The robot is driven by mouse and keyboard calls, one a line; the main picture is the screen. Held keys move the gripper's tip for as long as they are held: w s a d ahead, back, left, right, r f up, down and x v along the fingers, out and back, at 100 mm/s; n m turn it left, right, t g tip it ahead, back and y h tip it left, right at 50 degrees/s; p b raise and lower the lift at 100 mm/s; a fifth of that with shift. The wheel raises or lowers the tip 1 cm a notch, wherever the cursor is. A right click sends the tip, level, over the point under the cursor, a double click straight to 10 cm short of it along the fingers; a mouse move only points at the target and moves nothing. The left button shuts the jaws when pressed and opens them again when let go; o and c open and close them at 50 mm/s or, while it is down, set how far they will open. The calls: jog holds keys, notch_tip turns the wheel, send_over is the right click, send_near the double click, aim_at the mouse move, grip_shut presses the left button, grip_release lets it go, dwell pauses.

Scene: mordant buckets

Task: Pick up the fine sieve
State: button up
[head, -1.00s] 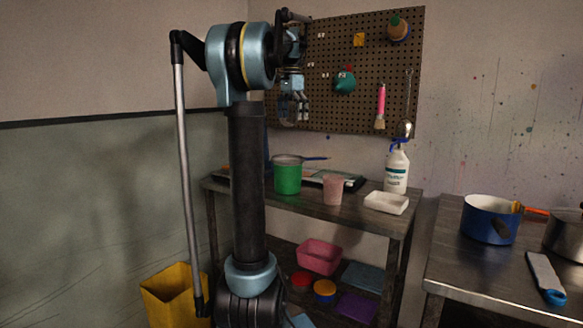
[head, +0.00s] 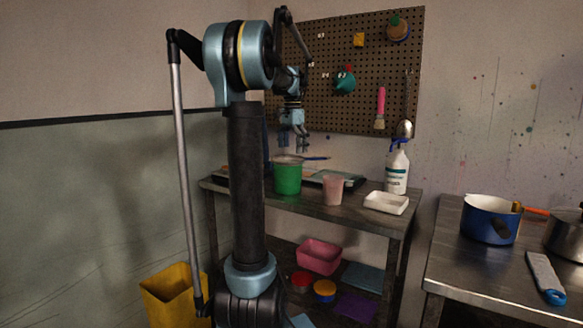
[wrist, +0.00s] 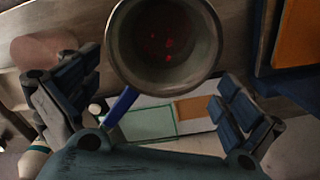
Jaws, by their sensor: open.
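The fine sieve (head: 287,158) rests across the mouth of a green container (head: 288,179) on the dark table. Its thin blue handle points right in the head view. In the wrist view the sieve's round bowl (wrist: 163,45) shows at the top, with a few red specks inside. Its blue handle (wrist: 122,104) runs down toward my palm. My gripper (head: 294,148) is open above the sieve, pointing down. In the wrist view the fingers of my gripper (wrist: 157,98) are spread to either side, with the handle between them. No contact is visible.
A pink cup (head: 333,190), a white dish (head: 386,203) and a spray bottle (head: 397,170) stand to the right on the table. A pegboard (head: 340,90) with hanging tools is behind. A blue pot (head: 490,219) stands on the right-hand table.

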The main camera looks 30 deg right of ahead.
aim_at(292, 160)
jog(key=shift+a+f, duration=0.1)
jog(key=shift+f, duration=2.45)
jog(key=c, duration=0.8)
